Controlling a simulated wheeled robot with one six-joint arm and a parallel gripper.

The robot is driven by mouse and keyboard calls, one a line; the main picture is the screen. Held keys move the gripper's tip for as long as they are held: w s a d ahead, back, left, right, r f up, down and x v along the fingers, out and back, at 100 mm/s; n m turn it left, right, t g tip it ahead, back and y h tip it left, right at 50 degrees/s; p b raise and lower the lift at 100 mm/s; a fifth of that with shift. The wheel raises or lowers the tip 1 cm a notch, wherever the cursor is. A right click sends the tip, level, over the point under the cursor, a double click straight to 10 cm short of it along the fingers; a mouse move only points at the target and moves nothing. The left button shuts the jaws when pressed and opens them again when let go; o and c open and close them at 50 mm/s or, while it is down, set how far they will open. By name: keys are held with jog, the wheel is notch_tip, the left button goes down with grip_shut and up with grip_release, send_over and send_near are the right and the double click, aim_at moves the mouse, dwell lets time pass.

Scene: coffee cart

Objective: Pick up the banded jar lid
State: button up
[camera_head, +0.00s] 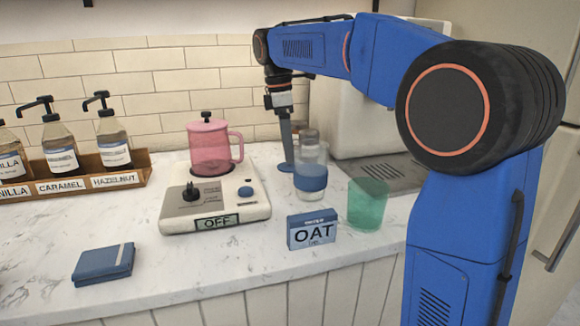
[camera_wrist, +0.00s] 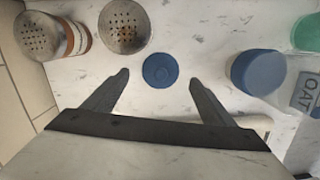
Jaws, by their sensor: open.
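The blue round lid (camera_wrist: 160,70) lies flat on the marble counter, with a small raised centre. In the head view, a bit of its blue rim (camera_head: 286,167) shows below my fingers. My gripper (camera_wrist: 158,77) is open and empty, its fingertips pointing down on either side of the lid, with gaps to both. In the head view my gripper (camera_head: 286,152) is edge-on, close over the lid; contact with the counter cannot be told. The clear jar with a blue band (camera_head: 311,178) stands to the right of the lid, and its blue band shows in the wrist view (camera_wrist: 258,74).
Two shakers with perforated tops (camera_wrist: 124,26) (camera_wrist: 42,36) stand near the lid. An OAT box (camera_head: 313,230) and green cup (camera_head: 368,204) are right, in front. The hot plate (camera_head: 240,210) bears a pink pot (camera_head: 209,147) on the left.

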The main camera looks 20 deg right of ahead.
aim_at(284, 167)
jog(key=shift+s+d+f, duration=0.1)
jog(key=shift+d+f, duration=0.1)
jog(key=shift+f, duration=1.6)
jog(key=c, duration=1.1)
